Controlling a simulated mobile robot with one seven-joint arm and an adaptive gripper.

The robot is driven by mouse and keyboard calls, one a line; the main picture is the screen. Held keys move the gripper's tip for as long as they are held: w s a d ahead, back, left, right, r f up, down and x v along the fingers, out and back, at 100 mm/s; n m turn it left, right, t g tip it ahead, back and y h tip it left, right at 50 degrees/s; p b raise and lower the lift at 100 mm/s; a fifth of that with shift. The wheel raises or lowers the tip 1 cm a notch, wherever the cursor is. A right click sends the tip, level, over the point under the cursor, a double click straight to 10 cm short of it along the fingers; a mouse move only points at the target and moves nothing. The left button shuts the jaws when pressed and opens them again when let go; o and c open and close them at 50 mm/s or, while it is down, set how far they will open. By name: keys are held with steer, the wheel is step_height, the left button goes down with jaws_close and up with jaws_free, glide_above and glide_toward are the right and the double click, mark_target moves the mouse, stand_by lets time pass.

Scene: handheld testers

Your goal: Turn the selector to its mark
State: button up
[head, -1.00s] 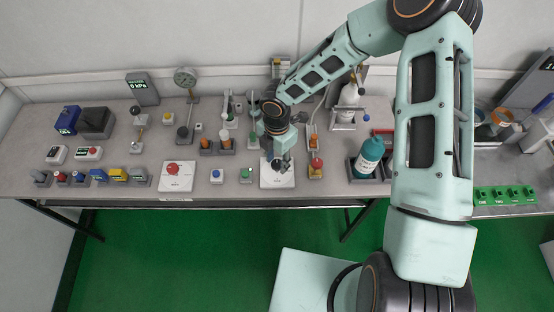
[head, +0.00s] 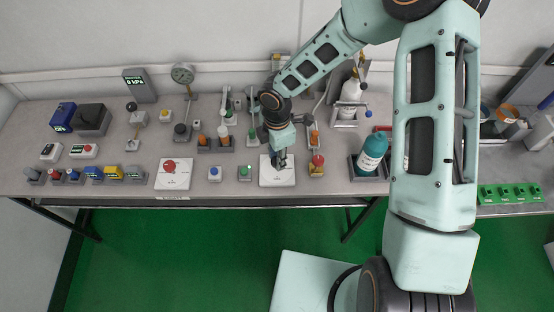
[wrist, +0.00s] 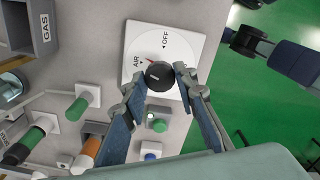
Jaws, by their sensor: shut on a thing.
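The selector is a black round knob (wrist: 160,75) on a white square plate (wrist: 196,47) in the wrist view. The plate carries the words AIR and OFF, with small marks beside them. A bit of red shows at the knob's edge on the AIR side. My gripper (wrist: 157,78) has its two fingers on opposite sides of the knob and is shut on it. In the head view the plate (head: 286,182) lies near the bench's front edge, with my gripper (head: 280,162) over it and the knob mostly hidden.
A green button (head: 245,173) stands left of the plate and a red-topped yellow device (head: 317,165) right of it. A teal bottle (head: 371,153) stands farther right. A plate with a large red button (head: 170,167) lies to the left. Several tools stand behind.

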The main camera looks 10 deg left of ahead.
steer(key=m+b, duration=0.5)
steer(key=m, duration=0.2)
steer(key=shift+f, duration=0.15)
steer(key=m+b, duration=0.2)
steer(key=m, duration=0.1)
steer(key=shift+m, duration=0.4)
steer(key=shift+m+b, duration=0.95)
steer(key=shift+m, duration=0.55)
steer(key=o, duration=1.2)
steer(key=shift+c, duration=0.2)
steer(key=shift+r, duration=0.2)
step_height(320, 180, up, 12)
